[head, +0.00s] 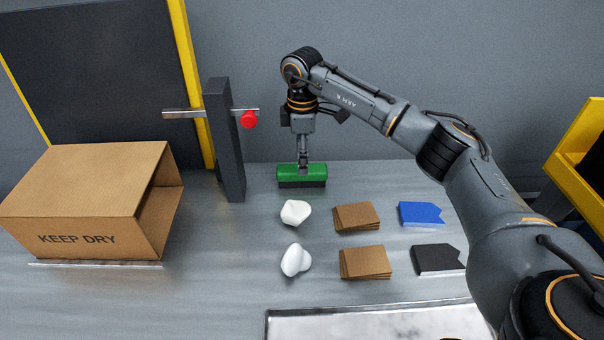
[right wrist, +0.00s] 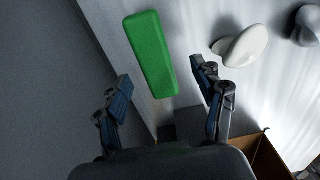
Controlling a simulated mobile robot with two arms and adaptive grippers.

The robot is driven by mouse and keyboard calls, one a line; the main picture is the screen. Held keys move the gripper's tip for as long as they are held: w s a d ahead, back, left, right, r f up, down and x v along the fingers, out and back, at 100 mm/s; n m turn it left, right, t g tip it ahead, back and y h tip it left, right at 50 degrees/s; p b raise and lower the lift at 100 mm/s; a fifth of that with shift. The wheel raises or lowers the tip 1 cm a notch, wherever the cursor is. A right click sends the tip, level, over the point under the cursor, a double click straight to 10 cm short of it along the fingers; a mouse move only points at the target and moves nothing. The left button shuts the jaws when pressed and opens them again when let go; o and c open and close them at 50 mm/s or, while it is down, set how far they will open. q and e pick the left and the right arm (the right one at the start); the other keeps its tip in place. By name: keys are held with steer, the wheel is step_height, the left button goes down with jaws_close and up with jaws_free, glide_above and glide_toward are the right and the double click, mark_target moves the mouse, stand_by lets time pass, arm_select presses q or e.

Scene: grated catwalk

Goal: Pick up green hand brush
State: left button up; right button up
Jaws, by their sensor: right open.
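The green hand brush (head: 302,183) lies at the back of the grey work surface near the wall, with a dark strip along its lower front. My right gripper (head: 303,169) comes down from above, its tips at the brush's upper middle. In the right wrist view the green brush (right wrist: 152,55) lies ahead of the open fingers (right wrist: 164,84), its near end in the gap between them. Nothing is gripped; whether a finger touches the brush cannot be told. My left gripper is not in view.
Two white lumps (head: 296,212), brown sheet stacks (head: 357,217), a blue piece (head: 420,213) and a black piece (head: 437,258) lie nearer. A dark post (head: 225,140) with a red knob (head: 249,120) and a KEEP DRY box (head: 80,205) stand left. A metal tray (head: 380,312) is in front.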

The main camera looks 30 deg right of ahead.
mark_target(287, 176)
steer(key=f, duration=0.5)
steer(key=shift+w+d+f+p, duration=0.15)
steer(key=shift+w+f+p, duration=0.2)
steer(key=shift+p, duration=0.05)
steer(key=c, duration=1.3)
